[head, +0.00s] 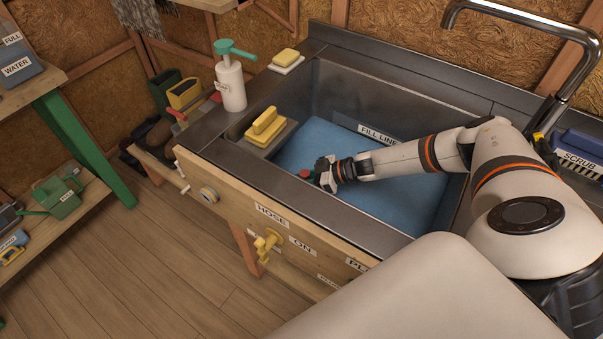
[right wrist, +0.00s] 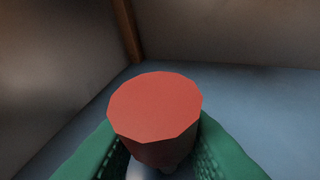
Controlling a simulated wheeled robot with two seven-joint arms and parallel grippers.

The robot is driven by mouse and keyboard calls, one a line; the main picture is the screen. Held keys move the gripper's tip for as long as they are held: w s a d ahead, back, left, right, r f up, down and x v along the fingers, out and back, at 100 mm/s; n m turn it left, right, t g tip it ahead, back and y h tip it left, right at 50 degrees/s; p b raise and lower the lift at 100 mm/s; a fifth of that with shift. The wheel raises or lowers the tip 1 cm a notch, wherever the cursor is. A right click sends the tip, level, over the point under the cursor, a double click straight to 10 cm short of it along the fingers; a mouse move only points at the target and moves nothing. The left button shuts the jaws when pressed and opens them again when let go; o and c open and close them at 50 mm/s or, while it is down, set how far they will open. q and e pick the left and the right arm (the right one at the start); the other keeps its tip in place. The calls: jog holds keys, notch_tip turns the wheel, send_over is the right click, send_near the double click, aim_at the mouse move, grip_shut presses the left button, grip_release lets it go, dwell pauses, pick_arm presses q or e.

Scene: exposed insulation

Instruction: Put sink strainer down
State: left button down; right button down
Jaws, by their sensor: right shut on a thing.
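A red round-topped piece, apparently the knob of the sink strainer (right wrist: 153,105), sits between the green fingers of my right gripper (right wrist: 155,150) in the right wrist view. The rest of the strainer is hidden below it. In the head view the red piece (head: 304,173) shows small at the tip of my right gripper (head: 316,174), which is shut on it. My gripper is over the near left part of the sink (head: 335,85), above its blue surface (head: 330,145). I cannot tell whether the strainer touches anything. My left gripper is not in view.
A yellow-handled piece (head: 266,126) sits at the sink's left end. A soap pump bottle (head: 231,85) and a yellow sponge (head: 286,57) stand on the rim. The faucet (head: 525,25) rises at the far right, near a scrub brush (head: 580,158). The blue area right of my forearm is clear.

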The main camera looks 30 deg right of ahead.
jog(key=c, duration=1.1)
grip_release()
jog(key=shift+c, duration=0.2)
jog(key=shift+r, duration=0.15)
jog(key=p+v, duration=0.5)
jog(key=v, duration=0.5)
jog(key=shift+s+d+r, duration=0.1)
jog(key=shift+s+d, duration=0.1)
jog(key=shift+s+d+r, duration=0.25)
jog(key=shift+s+d, duration=0.15)
jog(key=shift+d, duration=0.1)
